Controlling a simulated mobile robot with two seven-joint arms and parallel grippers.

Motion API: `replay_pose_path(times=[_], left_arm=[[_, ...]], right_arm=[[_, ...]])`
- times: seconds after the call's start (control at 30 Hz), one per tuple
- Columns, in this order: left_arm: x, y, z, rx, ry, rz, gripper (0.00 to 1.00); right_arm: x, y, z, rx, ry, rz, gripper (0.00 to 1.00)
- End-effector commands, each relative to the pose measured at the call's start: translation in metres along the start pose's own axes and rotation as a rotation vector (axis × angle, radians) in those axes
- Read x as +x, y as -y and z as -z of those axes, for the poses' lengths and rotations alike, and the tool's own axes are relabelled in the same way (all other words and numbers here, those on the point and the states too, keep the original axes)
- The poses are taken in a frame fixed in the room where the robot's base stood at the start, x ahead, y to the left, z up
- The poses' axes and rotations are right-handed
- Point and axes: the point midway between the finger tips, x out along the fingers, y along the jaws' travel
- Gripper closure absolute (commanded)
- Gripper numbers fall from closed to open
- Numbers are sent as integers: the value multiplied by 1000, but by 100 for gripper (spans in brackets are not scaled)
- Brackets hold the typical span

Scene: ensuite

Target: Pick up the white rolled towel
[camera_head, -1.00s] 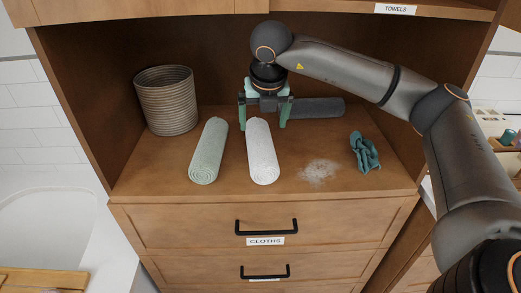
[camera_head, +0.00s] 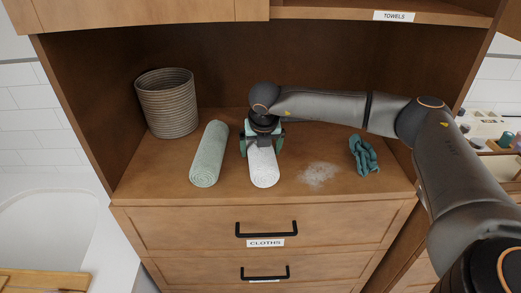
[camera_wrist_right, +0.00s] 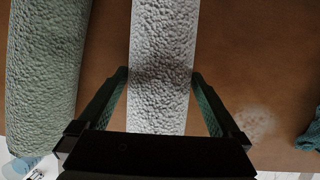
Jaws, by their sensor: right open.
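The white rolled towel (camera_head: 263,168) lies on the wooden cabinet top, its rolled end facing the front edge. It also shows in the right wrist view (camera_wrist_right: 160,60), running up the middle of the picture. My right gripper (camera_head: 262,150) is over the towel's back part. In the right wrist view the open fingers of the gripper (camera_wrist_right: 160,88) stand one on each side of the towel, with narrow gaps. Contact with the towel is not visible. The towel's back end is hidden by the gripper in the head view. My left gripper is not in view.
A pale green rolled towel (camera_head: 210,154) lies just left of the white one. A woven basket (camera_head: 168,103) stands at the back left. A pale powdery patch (camera_head: 319,174) and a teal knotted cloth (camera_head: 363,154) are to the right. A shelf (camera_head: 430,14) is overhead.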

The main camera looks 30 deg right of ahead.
Motion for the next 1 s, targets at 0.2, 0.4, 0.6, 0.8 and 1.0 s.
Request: replay_pose_path(times=[0.2, 0.4, 0.6, 0.8, 1.0], left_arm=[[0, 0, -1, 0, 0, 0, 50], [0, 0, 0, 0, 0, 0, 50], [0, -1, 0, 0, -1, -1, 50], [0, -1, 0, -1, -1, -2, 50], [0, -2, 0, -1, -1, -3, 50]], right_arm=[[1, 0, 0, -1, 0, 0, 2], [0, 0, 0, -1, 0, 0, 25], [0, 0, 0, -1, -1, 0, 47], [0, 0, 0, -1, -1, 0, 70], [0, 0, 0, 0, 1, -1, 81]])
